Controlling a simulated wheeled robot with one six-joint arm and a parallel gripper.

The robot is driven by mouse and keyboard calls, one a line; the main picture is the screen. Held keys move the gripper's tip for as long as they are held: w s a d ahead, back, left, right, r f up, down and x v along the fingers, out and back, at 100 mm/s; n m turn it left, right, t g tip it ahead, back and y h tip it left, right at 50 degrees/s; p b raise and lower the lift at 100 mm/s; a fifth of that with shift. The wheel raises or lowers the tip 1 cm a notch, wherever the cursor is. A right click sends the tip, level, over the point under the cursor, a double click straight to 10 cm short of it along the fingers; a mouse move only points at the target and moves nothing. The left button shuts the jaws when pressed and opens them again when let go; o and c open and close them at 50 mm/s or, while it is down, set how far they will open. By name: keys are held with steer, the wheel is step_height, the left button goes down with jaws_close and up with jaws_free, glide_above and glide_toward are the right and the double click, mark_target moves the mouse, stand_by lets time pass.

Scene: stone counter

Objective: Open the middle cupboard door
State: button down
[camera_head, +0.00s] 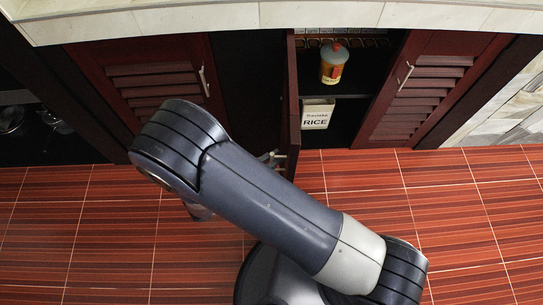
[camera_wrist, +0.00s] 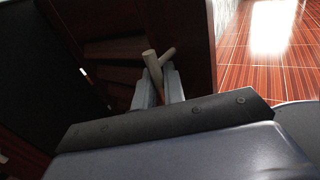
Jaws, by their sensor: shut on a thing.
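The middle cupboard door (camera_head: 292,95) stands swung out and shows almost edge-on in the head view. Its dark red louvred face (camera_wrist: 118,48) is in shadow in the wrist view. My gripper (camera_wrist: 159,82) is shut on the pale bar handle (camera_wrist: 150,62) of this door, with a grey finger on each side. In the head view my gripper (camera_head: 270,158) shows only partly beside the door's lower edge, mostly hidden by my arm. The open cupboard shows an orange canister (camera_head: 331,70) on a shelf and a white box marked RICE (camera_head: 318,114) below it.
A closed louvred door (camera_head: 150,75) with a handle is at the left, and another (camera_head: 430,80) at the right. The pale counter edge (camera_head: 200,18) runs above. The red tiled floor (camera_head: 450,210) is clear at the right.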

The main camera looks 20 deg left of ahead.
stand_by(0.3)
steer(key=c, duration=1.8)
jaws_free()
steer(key=shift+c, duration=0.2)
steer(key=v, duration=1.1)
steer(key=shift+p, duration=0.35)
steer(key=shift+w+d, duration=0.1)
steer(key=x, duration=1)
steer(key=shift+w+d+b, duration=0.25)
steer(key=shift+w+b, duration=0.05)
steer(key=shift+b, duration=0.05)
